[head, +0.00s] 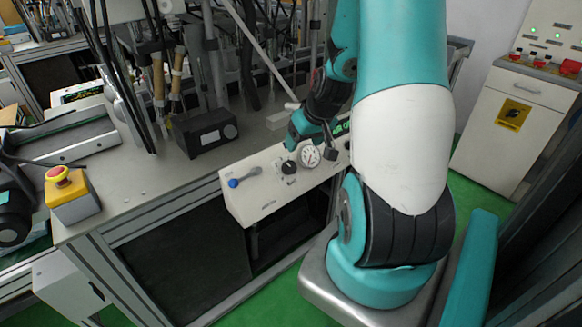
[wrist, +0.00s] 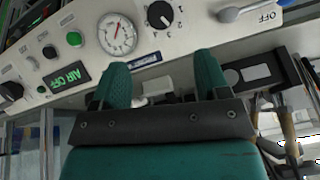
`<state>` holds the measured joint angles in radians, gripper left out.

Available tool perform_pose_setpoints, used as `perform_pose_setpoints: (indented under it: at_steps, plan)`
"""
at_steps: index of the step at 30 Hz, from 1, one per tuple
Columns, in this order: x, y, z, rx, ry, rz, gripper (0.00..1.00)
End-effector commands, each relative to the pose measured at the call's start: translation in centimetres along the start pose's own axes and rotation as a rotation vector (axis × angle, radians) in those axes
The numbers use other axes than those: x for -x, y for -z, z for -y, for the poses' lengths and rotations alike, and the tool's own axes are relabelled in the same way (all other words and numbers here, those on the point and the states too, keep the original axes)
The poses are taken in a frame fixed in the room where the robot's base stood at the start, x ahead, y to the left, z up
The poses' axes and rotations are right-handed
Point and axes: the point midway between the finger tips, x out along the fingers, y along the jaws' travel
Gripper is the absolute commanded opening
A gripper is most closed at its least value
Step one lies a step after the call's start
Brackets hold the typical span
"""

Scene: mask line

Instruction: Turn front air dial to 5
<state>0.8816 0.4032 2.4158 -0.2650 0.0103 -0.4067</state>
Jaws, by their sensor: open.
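The black air dial (wrist: 160,14) sits on the pale control panel (wrist: 140,72), with numbers printed around it. Numbers from 1 to 4 can be made out in the wrist view, but its pointer setting is too small to tell. In the head view the dial (head: 289,167) is on the panel's face, left of the gauge. My gripper (wrist: 162,62) is open and empty, its two teal fingers apart from the dial. In the head view my gripper (head: 299,130) is just above the panel, and its fingertips are hard to make out.
A round gauge (wrist: 118,35) sits beside the dial, with a green button (wrist: 74,39) and an "AIR OFF" display (wrist: 66,78) further left. A blue-tipped lever (head: 244,178) is on the dial's other side. A black box (head: 205,132) and a red emergency button (head: 57,174) stand on the bench.

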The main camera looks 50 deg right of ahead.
Motion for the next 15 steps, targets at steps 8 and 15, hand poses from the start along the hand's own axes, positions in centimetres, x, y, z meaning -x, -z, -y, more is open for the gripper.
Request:
perform_pose_setpoints:
  at_steps: [8, 15]
  plan:
    - [-6.6, -0.2, 0.2, 0.002, 0.004, 0.006, 0.69]
    - [-10.5, -0.1, 0.1, 0.0, 0.002, 0.003, 0.69]
